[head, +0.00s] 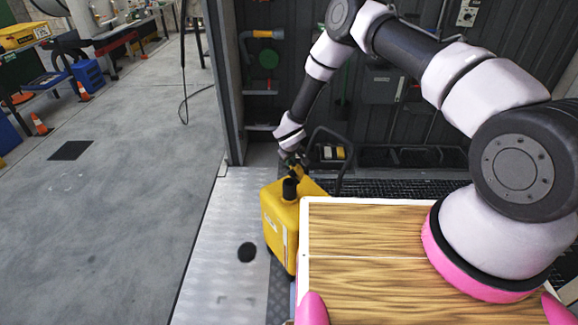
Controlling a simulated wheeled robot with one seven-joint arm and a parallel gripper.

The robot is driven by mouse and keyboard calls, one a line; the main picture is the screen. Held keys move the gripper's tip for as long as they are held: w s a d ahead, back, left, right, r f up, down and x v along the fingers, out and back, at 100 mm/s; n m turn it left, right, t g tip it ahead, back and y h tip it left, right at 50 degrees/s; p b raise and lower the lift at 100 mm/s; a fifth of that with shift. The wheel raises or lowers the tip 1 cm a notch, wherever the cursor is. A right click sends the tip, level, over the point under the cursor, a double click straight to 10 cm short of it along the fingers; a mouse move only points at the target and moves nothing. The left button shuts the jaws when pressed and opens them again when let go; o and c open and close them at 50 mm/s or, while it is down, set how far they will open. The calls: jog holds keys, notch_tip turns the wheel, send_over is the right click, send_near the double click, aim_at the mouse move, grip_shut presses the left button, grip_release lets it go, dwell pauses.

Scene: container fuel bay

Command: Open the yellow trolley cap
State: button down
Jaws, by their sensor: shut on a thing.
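The yellow trolley (278,222) is a boxy yellow tank standing upright on the metal floor, just left of the wooden top. A short black cylinder, which looks like its cap or filler neck (290,189), rises from its top. My gripper (294,168) reaches down from above and is at the upper rear of this black part. It appears shut on the cap, with a small orange-yellow bit showing at the fingers. The fingertips are small and dark here, so the exact contact is hard to see. I cannot tell whether the cap is lifted or turned.
The wooden top (365,230) with a white edge fills the front right. A black hose or handle (338,150) curves up behind the trolley. A dark round spot (246,252) is on the metal floor (215,265). Open concrete floor (125,220) lies to the left.

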jog(key=y, duration=0.1)
jog(key=w+d+g, duration=0.1)
jog(key=w+d+g+y, duration=0.1)
jog(key=shift+d+r+m+y, duration=0.15)
jog(key=shift+r+m+y, duration=0.1)
jog(key=shift+m+y, duration=0.05)
jog(key=shift+w+d, duration=0.4)
jog(key=shift+d, duration=0.25)
jog(key=c, duration=0.9)
grip_release()
jog(key=shift+f, duration=0.1)
jog(key=shift+c, duration=0.2)
jog(key=v, duration=1.1)
jog(key=shift+a, duration=0.1)
